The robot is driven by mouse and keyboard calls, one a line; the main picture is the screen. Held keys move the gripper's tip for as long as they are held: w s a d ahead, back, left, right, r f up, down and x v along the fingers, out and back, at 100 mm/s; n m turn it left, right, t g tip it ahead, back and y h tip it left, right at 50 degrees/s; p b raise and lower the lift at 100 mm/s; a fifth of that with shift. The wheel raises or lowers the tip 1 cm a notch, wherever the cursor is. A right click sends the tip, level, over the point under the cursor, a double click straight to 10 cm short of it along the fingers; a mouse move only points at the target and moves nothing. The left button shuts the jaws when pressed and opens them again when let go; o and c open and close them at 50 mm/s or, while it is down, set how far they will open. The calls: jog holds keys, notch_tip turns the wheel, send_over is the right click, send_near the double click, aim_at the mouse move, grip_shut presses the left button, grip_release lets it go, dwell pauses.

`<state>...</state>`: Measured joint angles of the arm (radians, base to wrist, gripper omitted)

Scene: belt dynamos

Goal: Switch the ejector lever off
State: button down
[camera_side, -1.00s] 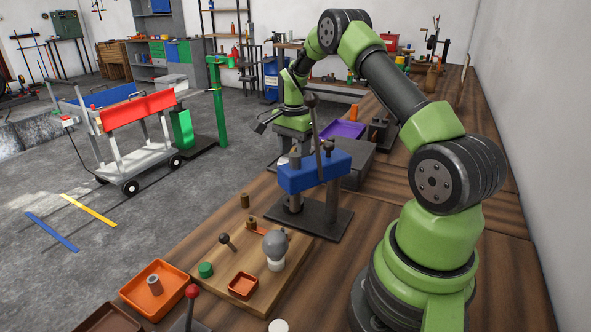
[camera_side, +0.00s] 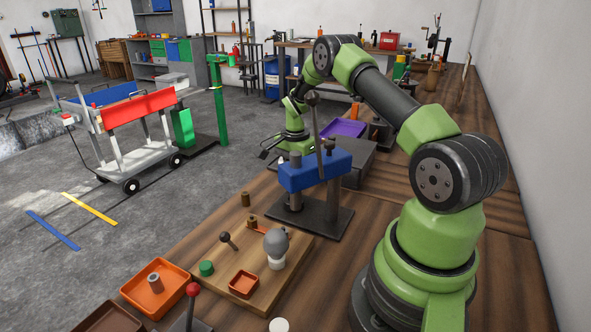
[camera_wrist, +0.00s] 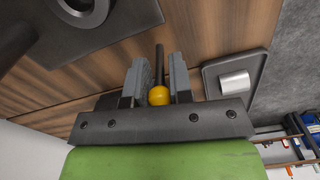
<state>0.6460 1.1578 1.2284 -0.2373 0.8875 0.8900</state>
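In the wrist view, a lever with a yellow ball knob (camera_wrist: 159,96) and a thin dark rod stands between the two grey fingers of my gripper (camera_wrist: 160,82). The fingers are apart, one on each side of the knob. I cannot tell whether they touch it. In the side view, my gripper (camera_side: 268,152) is low beyond the blue press block, at the far left edge of the bench. The lever cannot be made out there. No label is readable, so its on or off position cannot be told.
A blue press block (camera_side: 315,171) with a tall handle stands between the side camera and my gripper. A purple tray (camera_side: 343,128) lies beyond. In the wrist view, a dark tray (camera_wrist: 210,75) with a silver cylinder (camera_wrist: 236,82) is right of the fingers.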

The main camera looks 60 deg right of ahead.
jog(key=shift+a+h, duration=0.45)
jog(key=shift+h, duration=0.75)
jog(key=c, duration=1)
grip_release()
jog(key=shift+r, duration=0.1)
jog(key=v, duration=0.9)
jog(key=shift+a+r, duration=0.1)
jog(key=shift+r, duration=0.3)
